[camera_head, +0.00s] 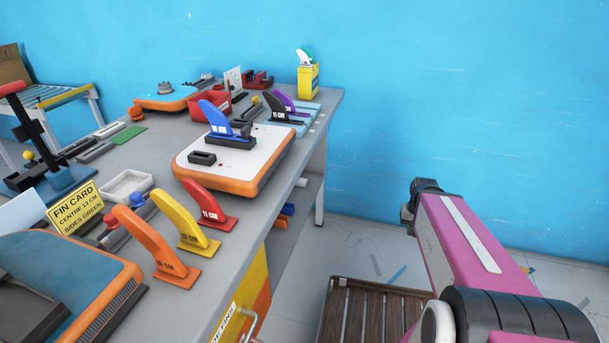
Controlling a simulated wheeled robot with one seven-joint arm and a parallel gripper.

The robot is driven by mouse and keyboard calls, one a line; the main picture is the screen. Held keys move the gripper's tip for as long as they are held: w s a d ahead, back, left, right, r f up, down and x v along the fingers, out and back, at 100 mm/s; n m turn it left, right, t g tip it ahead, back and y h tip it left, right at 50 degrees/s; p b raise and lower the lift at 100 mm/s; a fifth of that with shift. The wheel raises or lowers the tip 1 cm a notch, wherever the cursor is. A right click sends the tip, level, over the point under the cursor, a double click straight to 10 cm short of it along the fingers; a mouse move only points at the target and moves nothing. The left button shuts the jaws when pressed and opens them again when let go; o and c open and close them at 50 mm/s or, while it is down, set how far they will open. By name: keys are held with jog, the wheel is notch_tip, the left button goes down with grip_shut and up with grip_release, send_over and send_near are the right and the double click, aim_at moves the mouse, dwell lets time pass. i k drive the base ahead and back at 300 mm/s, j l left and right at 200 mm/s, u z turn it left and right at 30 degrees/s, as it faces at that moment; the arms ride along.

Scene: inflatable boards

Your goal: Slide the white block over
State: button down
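No separate plain white block stands out clearly. A thick board with a white top and orange sides (218,171) lies in the middle of the workbench. A blue fin marked 11 CM (215,119) stands on its top in a dark base, with a small dark slotted piece (202,158) near its front left. A shallow white tray (127,186) sits farther left. My pink arm (463,240) reaches up at the right, beyond the bench edge, ending in a dark joint. No gripper fingers show.
Orange (155,249), yellow (186,224) and red (209,204) fins stand along the bench's front edge. A red bin (210,105) and yellow container (308,80) are behind. A brown slatted crate (373,312) is on the floor.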

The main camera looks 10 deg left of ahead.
aim_at(301, 181)
jog(key=i+j+u, duration=0.15)
jog(key=j+u, duration=0.15)
jog(key=u, duration=0.2)
jog(key=i+j+u, duration=0.15)
jog(key=u, duration=0.35)
jog(key=i+j+u, duration=0.25)
jog(key=u, duration=0.2)
